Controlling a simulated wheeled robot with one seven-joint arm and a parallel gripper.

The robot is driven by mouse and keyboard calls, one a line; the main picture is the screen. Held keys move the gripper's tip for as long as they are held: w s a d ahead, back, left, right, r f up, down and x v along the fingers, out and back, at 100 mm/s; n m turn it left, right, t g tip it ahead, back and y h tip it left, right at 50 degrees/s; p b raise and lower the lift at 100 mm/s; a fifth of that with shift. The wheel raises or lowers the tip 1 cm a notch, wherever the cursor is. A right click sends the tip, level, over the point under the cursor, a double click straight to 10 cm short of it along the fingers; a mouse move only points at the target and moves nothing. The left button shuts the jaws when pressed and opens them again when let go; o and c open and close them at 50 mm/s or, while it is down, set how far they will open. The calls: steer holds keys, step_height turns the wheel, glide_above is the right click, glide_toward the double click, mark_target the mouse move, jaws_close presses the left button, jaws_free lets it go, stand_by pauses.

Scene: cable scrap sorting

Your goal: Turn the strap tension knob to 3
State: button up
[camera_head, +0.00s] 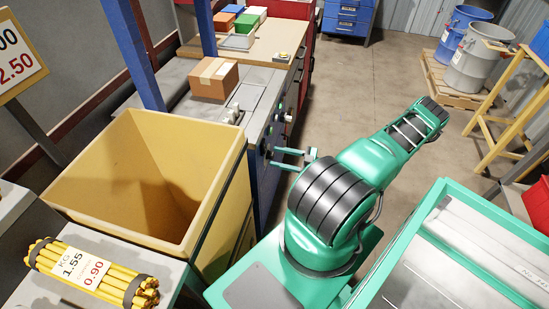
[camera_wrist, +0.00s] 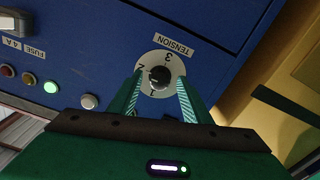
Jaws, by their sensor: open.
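The strap tension knob (camera_wrist: 160,76) is a small black knob on a white round dial (camera_wrist: 162,62) marked 1, 2 and 3. It sits on a blue panel under an upside-down TENSION label (camera_wrist: 175,46). The 3 lies at the top of the dial in the wrist view, the 2 at upper left and the 1 below the knob. I cannot clearly tell which number the knob points at. My gripper (camera_wrist: 159,82) is open, one finger on each side of the knob, with no clear contact. In the head view my gripper (camera_head: 278,158) reaches the blue machine's side.
A row of buttons, including a lit green one (camera_wrist: 51,87) and a pale one (camera_wrist: 89,101), lies left of the dial. A yellow bin (camera_head: 150,170) stands left of my arm. A cardboard box (camera_head: 212,78) sits on the machine. The floor (camera_head: 385,85) beyond is clear.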

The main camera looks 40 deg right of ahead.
steer(key=shift+x, duration=0.75)
steer(key=shift+c, duration=0.5)
steer(key=c, duration=0.9)
steer(key=shift+c, duration=0.2)
steer(key=shift+m, duration=0.3)
steer(key=m, duration=1.7)
steer(key=shift+r, duration=0.15)
steer(key=shift+m, duration=0.3)
